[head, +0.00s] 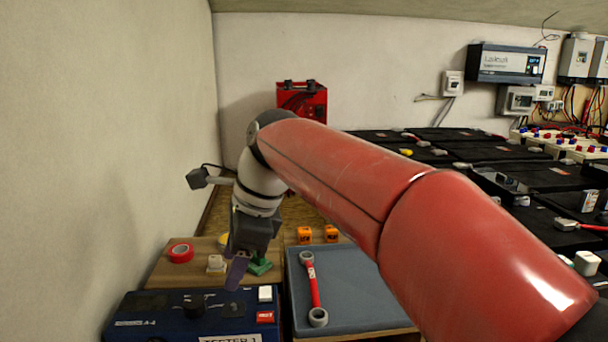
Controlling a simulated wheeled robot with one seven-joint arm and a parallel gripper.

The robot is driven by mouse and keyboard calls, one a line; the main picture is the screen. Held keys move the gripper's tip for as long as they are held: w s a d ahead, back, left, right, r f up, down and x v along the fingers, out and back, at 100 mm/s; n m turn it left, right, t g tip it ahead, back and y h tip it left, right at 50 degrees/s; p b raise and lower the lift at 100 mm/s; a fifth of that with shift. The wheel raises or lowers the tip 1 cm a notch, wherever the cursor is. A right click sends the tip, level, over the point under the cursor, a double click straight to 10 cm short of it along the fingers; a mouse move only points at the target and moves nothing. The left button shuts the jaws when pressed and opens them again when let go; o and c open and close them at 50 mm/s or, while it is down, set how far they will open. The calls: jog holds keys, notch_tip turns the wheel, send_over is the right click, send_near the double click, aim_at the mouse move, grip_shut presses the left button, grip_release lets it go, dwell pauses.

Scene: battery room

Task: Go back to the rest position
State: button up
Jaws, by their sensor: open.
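My gripper (243,268) shows in the head view at the end of my red and white arm, pointing down at the left of the middle. It is open, and I see nothing held in it. It hangs over the wooden board (160,272), in front of a green piece (261,267) that it partly hides. I cannot tell how high its fingertips are above the board or whether they touch anything.
A red tape roll (181,253) and a pale block (216,263) lie left of my gripper. A blue tester (150,318) stands in front. A red wrench (313,290) lies on a grey mat (365,300). Dark batteries (500,152) fill the right. A wall (100,130) runs along the left.

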jog(key=s+d+f+n+t+h, duration=0.1)
jog(key=s+d+f+n, duration=0.3)
jog(key=d, duration=0.4)
jog(key=s+d+f+n+t+h, duration=0.2)
jog(key=s+d+f+n, duration=0.3)
jog(key=d, duration=0.4)
jog(key=s+d+f+n+t+h, duration=0.1)
jog(key=s+d+f+n, duration=0.3)
jog(key=d, duration=0.5)
jog(key=shift+s+f+n+t, duration=0.35)
jog(key=shift+n+t, duration=0.25)
jog(key=shift+n, duration=0.4)
jog(key=shift+d, duration=0.1)
